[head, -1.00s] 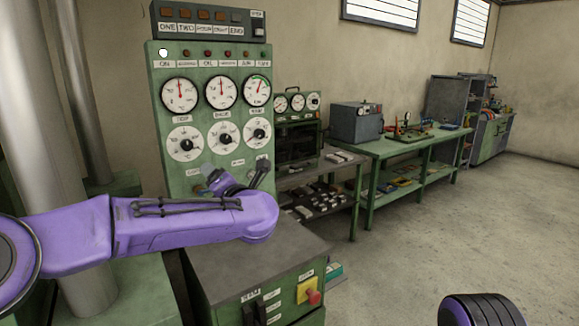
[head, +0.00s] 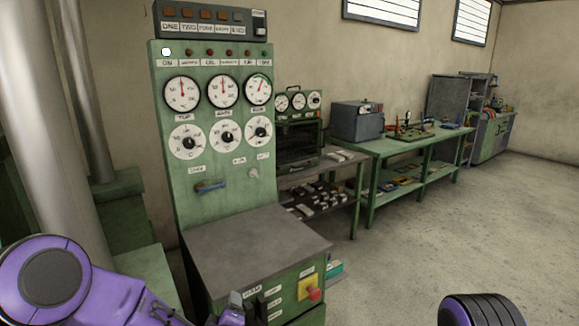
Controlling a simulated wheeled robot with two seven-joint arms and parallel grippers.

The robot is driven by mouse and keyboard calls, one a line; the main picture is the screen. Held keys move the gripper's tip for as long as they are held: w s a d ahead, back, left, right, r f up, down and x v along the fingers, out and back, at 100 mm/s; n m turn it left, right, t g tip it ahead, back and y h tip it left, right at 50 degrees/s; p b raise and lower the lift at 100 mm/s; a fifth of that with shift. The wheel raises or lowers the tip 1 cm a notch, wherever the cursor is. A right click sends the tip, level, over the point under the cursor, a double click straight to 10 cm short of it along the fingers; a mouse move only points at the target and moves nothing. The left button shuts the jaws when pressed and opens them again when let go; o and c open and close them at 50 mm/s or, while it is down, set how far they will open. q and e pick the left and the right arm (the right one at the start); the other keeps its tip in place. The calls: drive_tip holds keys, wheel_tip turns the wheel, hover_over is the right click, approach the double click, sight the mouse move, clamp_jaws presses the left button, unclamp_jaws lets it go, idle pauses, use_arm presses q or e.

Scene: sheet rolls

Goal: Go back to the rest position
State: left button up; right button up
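My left arm comes in low at the bottom left. Only the tip of what looks like my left gripper (head: 234,308) shows at the bottom edge, in front of the cabinet's drawer face and clear of the panel. Whether its fingers are open or shut cannot be made out. My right gripper is out of view; only a dark, ribbed purple part of my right arm shows at the bottom right. The green control panel (head: 220,215) stands ahead with several dials. Its blue-handled lever (head: 210,186) and small pale knob (head: 253,173) are uncovered.
A grey-topped cabinet (head: 255,243) juts out below the panel, with a red button (head: 313,293) on a yellow box at its front. A metal column (head: 40,140) stands at the left. A green workbench (head: 400,147) runs along the back wall. The floor at the right is clear.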

use_arm(q)
drive_tip(key=s+a+f+m+g, duration=0.3)
drive_tip(key=s+a+f, duration=0.1)
drive_tip(key=s+f, duration=0.45)
drive_tip(key=s+a+f+m+g, duration=0.2)
drive_tip(key=s+a+f, duration=0.1)
drive_tip(key=s+f, duration=0.55)
drive_tip(key=s+a+f+g, duration=0.1)
drive_tip(key=s+a, duration=0.1)
drive_tip(key=s, duration=0.4)
drive_tip(key=s+a+f+m+g, duration=0.1)
drive_tip(key=s+a+g, duration=0.1)
drive_tip(key=s, duration=0.5)
drive_tip(key=s+a+f+g+y, duration=0.1)
drive_tip(key=s+a+f+g, duration=0.1)
drive_tip(key=s+a, duration=0.2)
drive_tip(key=s, duration=0.3)
drive_tip(key=shift+s+m, duration=0.15)
drive_tip(key=shift+m, duration=0.25)
drive_tip(key=shift+f, duration=0.1)
